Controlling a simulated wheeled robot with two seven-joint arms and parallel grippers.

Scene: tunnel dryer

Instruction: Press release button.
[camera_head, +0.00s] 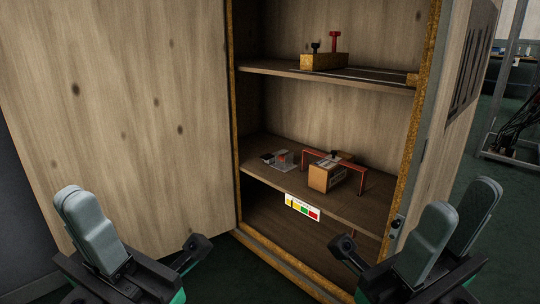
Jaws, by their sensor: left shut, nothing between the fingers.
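No part is clearly marked as the release button. On the middle shelf of the open wooden cabinet, a small grey device (280,159) has a reddish spot on top; it is too small to tell whether this is a button. Right of it stands an orange-brown box (321,177) with dark parts on top, beside a red bar frame (361,183). My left gripper (76,196) is shut and empty at the lower left, in front of the cabinet's left panel. My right gripper (463,200) is open and empty at the lower right, outside the cabinet. Both are apart from the shelf items.
The upper shelf (290,70) holds a yellowish block (323,61) with a black knob and a red T-shaped handle. A label with coloured squares (302,207) hangs at the middle shelf's front edge. The cabinet's right side wall (425,130) borders the opening.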

